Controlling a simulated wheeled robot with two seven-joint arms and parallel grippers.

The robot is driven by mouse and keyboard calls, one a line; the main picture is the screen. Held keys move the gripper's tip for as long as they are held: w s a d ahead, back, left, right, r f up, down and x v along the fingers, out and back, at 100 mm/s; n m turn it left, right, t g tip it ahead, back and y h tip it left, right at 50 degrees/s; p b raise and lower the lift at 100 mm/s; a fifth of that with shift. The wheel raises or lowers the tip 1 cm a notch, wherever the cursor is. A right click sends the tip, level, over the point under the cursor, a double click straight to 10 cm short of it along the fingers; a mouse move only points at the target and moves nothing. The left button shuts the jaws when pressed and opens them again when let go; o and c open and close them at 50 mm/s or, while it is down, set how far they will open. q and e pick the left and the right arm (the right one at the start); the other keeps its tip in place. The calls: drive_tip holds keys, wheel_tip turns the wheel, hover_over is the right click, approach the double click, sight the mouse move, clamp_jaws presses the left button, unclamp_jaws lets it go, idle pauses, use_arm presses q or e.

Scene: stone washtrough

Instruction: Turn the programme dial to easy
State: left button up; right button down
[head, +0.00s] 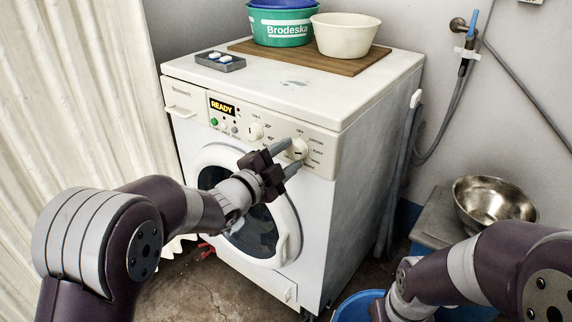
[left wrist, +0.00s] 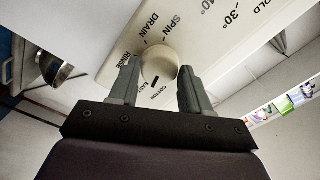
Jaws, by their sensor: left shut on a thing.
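The programme dial (head: 299,147) is a round cream knob at the right of the white washing machine's (head: 345,200) front panel. My left gripper (head: 293,154) is at the dial, shut on it. The left wrist view shows the dial (left wrist: 158,66) between the two fingers (left wrist: 158,74). Around it I read drain, spin, rinse, easy and cotton. Its dark mark lies on the side towards easy and cotton; I cannot tell which of these it points at. My right gripper (head: 385,308) is low at the right, and its fingers do not show clearly.
A green tub (head: 283,38) and a cream bowl (head: 343,40) stand on a wooden board on top, with a small grey tray (head: 220,62) beside them. A steel bowl (head: 492,200) and a blue bucket (head: 352,304) are at the right. A curtain hangs at the left.

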use_arm(q)
drive_tip(key=shift+f+m+b, duration=0.15)
drive_tip(key=shift+m+b, duration=0.2)
drive_tip(key=shift+m, duration=0.15)
drive_tip(key=o, duration=1.1)
drive_tip(key=shift+c, duration=0.2)
drive_tip(key=shift+s+a+r, duration=0.2)
drive_tip(key=shift+s+a, duration=0.1)
drive_tip(key=p+v, duration=0.3)
drive_tip(key=v, duration=0.9)
drive_tip(key=shift+d+f, duration=0.1)
